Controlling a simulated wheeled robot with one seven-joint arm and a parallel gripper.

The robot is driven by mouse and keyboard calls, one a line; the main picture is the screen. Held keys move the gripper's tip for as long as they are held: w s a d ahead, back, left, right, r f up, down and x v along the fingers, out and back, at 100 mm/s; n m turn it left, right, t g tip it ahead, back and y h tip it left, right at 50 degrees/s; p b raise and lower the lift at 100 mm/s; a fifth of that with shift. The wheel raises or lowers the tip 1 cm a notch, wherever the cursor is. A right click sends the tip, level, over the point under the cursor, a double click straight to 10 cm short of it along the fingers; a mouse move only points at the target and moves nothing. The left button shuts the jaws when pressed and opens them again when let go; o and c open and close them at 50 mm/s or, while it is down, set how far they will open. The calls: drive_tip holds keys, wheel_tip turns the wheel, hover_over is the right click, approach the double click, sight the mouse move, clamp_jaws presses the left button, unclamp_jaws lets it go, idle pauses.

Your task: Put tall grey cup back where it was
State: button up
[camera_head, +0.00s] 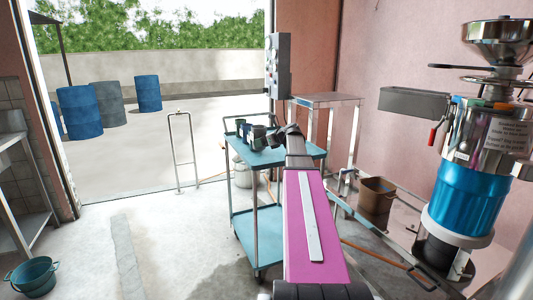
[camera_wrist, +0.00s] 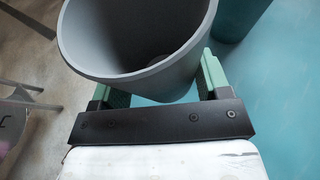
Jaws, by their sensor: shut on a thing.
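The tall grey cup (camera_wrist: 138,72) fills the upper left of the wrist view, its open mouth toward the camera. My gripper (camera_wrist: 155,85) is shut on it, with one green finger on each side of its wall. In the head view, the grey cup (camera_head: 258,137) is a small dark shape at the end of my arm, over the blue cart's top. My gripper (camera_head: 270,138) is beside it there. I cannot tell whether the cup's base touches the cart top.
A teal cup (camera_wrist: 240,18) stands close to the right of the grey cup in the wrist view. The blue cart (camera_head: 300,153) has free top surface at its right. A brown bucket (camera_head: 376,202) and the machine (camera_head: 468,190) stand at right.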

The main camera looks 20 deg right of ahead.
drive_tip(key=d, duration=0.1)
drive_tip(key=w+d+f, duration=0.1)
drive_tip(key=d+f, duration=0.1)
drive_tip(key=shift+w, duration=0.3)
drive_tip(key=shift+f, duration=2)
drive_tip(key=o, duration=1.1)
drive_tip(key=shift+f, duration=0.1)
drive_tip(key=v, duration=1.2)
drive_tip(key=shift+s, duration=0.1)
